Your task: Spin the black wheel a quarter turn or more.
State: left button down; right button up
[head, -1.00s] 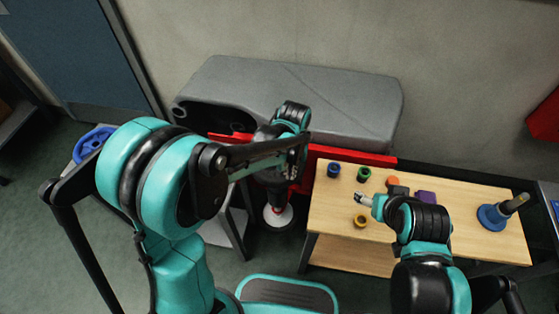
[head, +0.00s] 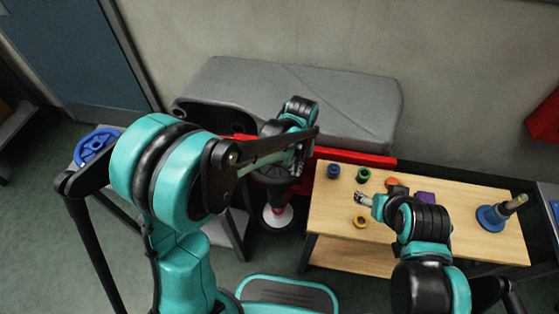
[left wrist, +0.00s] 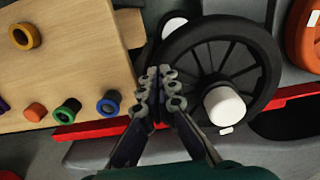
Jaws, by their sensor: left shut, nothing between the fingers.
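The black wheel (left wrist: 258,70) shows large in the left wrist view, with thin spokes and a white knob (left wrist: 225,105) on it. In the head view it is mostly hidden behind my left arm. My left gripper (left wrist: 159,73) is shut and empty, its fingertips at the wheel's table-side rim. I cannot tell whether they touch the rim. My right gripper (head: 364,198) is over the wooden table, away from the wheel; its fingers are too small to judge.
The wooden table (head: 330,222) holds several coloured rings and a blue-based peg (head: 492,217). A grey tank (head: 290,85) stands behind, with a red bar (head: 355,157) along its front. A blue wheel (head: 96,147) is at the left. A red-and-white post (head: 278,213) stands below my left arm.

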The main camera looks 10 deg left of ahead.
aim_at(261, 177)
pick_arm(q)
notch_tip(261, 177, up, 6)
jog(key=p, duration=0.4)
jog(key=shift+r, duration=0.15)
dwell(0.3)
jog(key=shift+a+p, duration=0.3)
jog(key=s+a+r+m+p, duration=0.25)
jog(key=a+m+p, duration=0.3)
jog(key=a, duration=0.45)
jog(key=shift+m, duration=0.25)
notch_tip(261, 177, down, 8)
jog(key=b, duration=0.6)
jog(key=shift+f+b, duration=0.1)
jog(key=shift+b, duration=0.2)
jog(key=shift+f+b, duration=0.65)
jog(key=shift+f, duration=0.05)
